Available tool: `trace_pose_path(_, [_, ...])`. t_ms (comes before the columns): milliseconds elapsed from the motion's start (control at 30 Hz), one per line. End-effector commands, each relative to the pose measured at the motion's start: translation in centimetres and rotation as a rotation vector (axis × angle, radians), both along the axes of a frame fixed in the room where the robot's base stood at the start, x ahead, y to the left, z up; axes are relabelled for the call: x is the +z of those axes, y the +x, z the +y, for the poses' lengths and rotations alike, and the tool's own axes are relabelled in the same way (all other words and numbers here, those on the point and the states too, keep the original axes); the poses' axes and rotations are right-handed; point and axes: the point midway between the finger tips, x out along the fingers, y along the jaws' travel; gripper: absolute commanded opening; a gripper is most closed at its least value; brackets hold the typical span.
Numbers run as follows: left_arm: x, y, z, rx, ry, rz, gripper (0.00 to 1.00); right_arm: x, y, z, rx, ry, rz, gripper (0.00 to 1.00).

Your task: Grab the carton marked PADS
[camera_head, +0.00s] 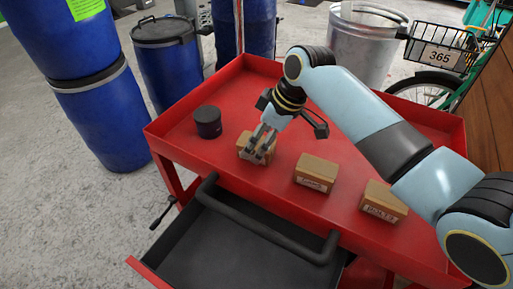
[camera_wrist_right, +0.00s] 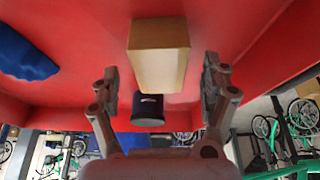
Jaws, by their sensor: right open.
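Three brown cartons stand in a row on the red cart top. The left carton (camera_head: 242,143) is under my right gripper (camera_head: 259,150), and its label is hidden by the fingers. The middle carton (camera_head: 316,172) has a white label too small to read surely. The right carton (camera_head: 384,201) has a label that seems to read BOLTS. In the right wrist view, one carton (camera_wrist_right: 158,58) shows ahead between the spread fingers of my right gripper (camera_wrist_right: 162,80), with gaps at both sides. My left gripper is out of view.
A black cylinder (camera_head: 207,121) stands left of the left carton; it also shows in the wrist view (camera_wrist_right: 148,108). The red cart (camera_head: 283,211) has raised rims and an open drawer (camera_head: 235,249) with a dark handle. Blue barrels (camera_head: 102,115) stand at the left.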

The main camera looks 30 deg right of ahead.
Motion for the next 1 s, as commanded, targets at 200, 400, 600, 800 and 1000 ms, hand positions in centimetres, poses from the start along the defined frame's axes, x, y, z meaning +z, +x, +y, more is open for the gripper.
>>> trace_pose_path(200, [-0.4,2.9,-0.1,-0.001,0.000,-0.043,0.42,-2.5,0.8,0.7,0.000,0.000,0.001,0.80])
trace_pose_path(400, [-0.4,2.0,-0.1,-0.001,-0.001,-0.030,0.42,-2.5,0.8,0.7,0.000,-0.001,-0.001,0.80])
trace_pose_path(600, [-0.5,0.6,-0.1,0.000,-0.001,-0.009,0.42,-2.5,0.8,0.7,0.000,-0.001,0.001,0.58])
trace_pose_path(800, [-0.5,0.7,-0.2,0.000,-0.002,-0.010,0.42,-2.5,0.8,0.7,0.000,-0.001,0.001,0.31])
trace_pose_path(1000, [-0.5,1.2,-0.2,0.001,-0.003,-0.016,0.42,-2.5,0.8,0.7,0.000,-0.001,0.000,0.13])
